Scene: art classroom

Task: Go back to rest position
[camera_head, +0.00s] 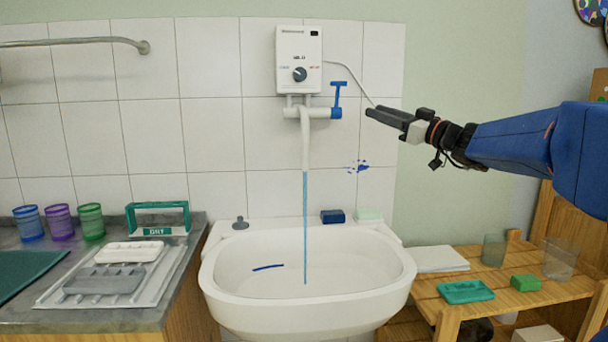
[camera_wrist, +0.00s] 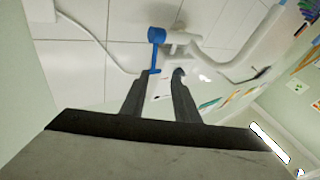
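My gripper (camera_head: 368,113) is at the upper right in the head view, at the end of my blue arm. Its fingers point left toward the blue tap handle (camera_head: 338,95), with a gap between them and the handle. In the wrist view the two dark fingers (camera_wrist: 163,74) stand apart with nothing held between them. The blue handle also shows in the wrist view (camera_wrist: 156,36), beyond the fingertips. The white water heater (camera_head: 298,60) hangs on the tiled wall. Blue water (camera_head: 305,230) runs from its spout (camera_head: 305,150) into the white sink (camera_head: 215,285).
A counter at left holds cups (camera_head: 60,222), a green "DRY" rack (camera_head: 158,231) and a grey tray (camera_head: 75,298). A wooden shelf (camera_head: 515,293) at right holds glasses and a green dish (camera_head: 465,291). A dark blue block (camera_head: 332,216) lies on the sink's back rim.

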